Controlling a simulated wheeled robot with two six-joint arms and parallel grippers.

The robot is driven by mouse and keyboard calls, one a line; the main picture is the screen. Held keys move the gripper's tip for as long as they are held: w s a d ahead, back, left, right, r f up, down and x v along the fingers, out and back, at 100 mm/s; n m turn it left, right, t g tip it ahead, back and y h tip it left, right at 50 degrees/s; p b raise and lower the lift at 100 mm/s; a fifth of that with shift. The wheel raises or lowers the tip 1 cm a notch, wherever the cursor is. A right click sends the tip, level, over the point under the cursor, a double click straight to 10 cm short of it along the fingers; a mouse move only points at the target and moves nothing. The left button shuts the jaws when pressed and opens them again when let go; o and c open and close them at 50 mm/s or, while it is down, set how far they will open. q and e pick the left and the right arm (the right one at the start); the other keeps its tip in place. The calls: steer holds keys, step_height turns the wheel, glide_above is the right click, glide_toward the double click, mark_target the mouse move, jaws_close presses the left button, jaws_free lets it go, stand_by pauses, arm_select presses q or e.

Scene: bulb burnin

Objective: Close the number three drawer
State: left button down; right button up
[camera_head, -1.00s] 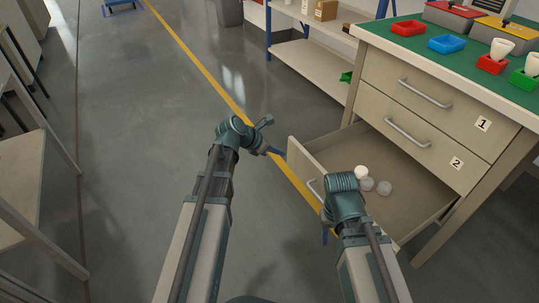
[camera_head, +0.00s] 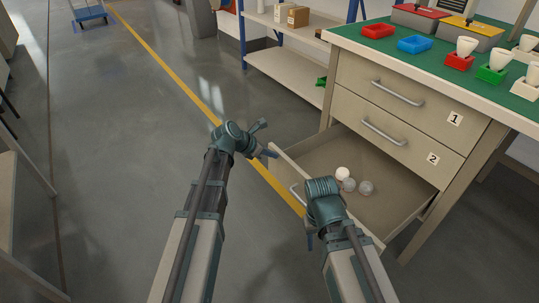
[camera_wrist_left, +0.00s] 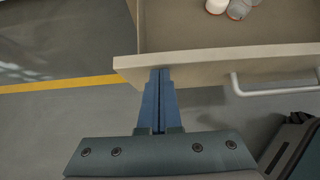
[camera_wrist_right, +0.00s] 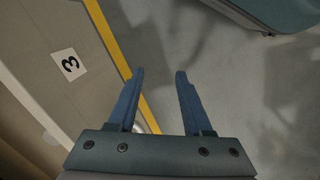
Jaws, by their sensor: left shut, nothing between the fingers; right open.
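The number three drawer (camera_head: 365,215) is the lowest one and stands pulled out, with white and grey bulbs (camera_head: 343,174) inside. Its handle (camera_wrist_left: 275,91) shows in the left wrist view, and its "3" label (camera_wrist_right: 69,64) in the right wrist view. My left gripper (camera_head: 272,153) is shut and empty at the left end of the drawer front; in the left wrist view its fingertips (camera_wrist_left: 160,72) overlap the front's edge, and I cannot tell whether they touch. My right gripper (camera_wrist_right: 160,72) is open and empty, pointing down beside the drawer front. In the head view my right wrist hides part of the front.
Drawers one (camera_head: 400,92) and two (camera_head: 385,132) above are shut. The green worktop (camera_head: 480,82) carries coloured trays, boxes and bulbs in holders. A shelf unit (camera_head: 290,75) stands behind. The floor on the left is open, crossed by a yellow line (camera_head: 175,72).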

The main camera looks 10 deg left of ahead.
arm_select(q)
steer(key=w+d, duration=2.2)
steer(key=shift+w+d, duration=0.15)
steer(key=shift+w, duration=0.05)
steer(key=shift+r, duration=0.1)
steer(key=s+a+r+p, duration=0.7)
steer(key=s+a, duration=0.1)
steer(key=shift+s, duration=0.15)
arm_select(e)
step_height(320, 180, up, 7)
steer(key=d, duration=0.1)
steer(key=shift+s, duration=0.2)
arm_select(q)
steer(key=shift+f, duration=0.1)
arm_select(e)
steer(key=shift+d, duration=0.15)
